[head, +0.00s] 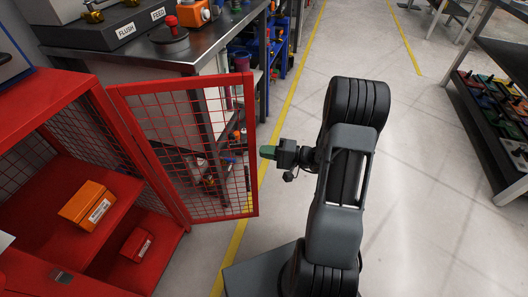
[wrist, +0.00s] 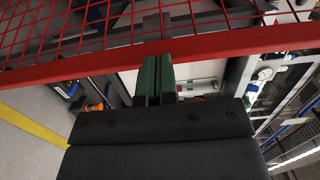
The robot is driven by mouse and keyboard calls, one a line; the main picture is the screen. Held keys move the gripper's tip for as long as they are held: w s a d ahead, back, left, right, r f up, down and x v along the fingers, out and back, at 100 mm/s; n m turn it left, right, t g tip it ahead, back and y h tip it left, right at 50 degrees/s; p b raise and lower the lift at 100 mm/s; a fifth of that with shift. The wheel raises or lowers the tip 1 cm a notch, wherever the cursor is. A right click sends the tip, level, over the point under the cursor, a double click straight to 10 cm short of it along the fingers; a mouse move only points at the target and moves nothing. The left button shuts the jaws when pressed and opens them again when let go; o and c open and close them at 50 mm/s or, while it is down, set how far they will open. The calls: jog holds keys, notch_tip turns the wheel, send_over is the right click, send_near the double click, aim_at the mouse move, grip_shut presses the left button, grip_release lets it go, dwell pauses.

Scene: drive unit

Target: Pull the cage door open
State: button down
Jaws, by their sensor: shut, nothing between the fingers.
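The red cage door (head: 249,130) has a mesh panel and stands swung wide open, out to the right of the red cage (head: 90,85). My gripper (head: 264,152) is just right of the door's free edge, with its green-padded fingers pointing left at it. In the wrist view the fingers (wrist: 157,60) are shut together with nothing between them, and their tips overlap the door's red frame bar (wrist: 220,45). I cannot tell whether they touch it. The mesh shows beyond the bar.
Inside the cage lie an orange box (head: 87,205) and a red box (head: 136,244) on separate levels. A metal workbench (head: 205,50) stands behind the door. A dark shelf (head: 480,120) with coloured items stands at right. The floor between is clear.

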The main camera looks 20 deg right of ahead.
jog(key=shift+a, duration=0.1)
dwell(0.7)
jog(key=p+v, duration=0.2)
jog(key=v, duration=1.1)
jog(key=shift+d, duration=0.4)
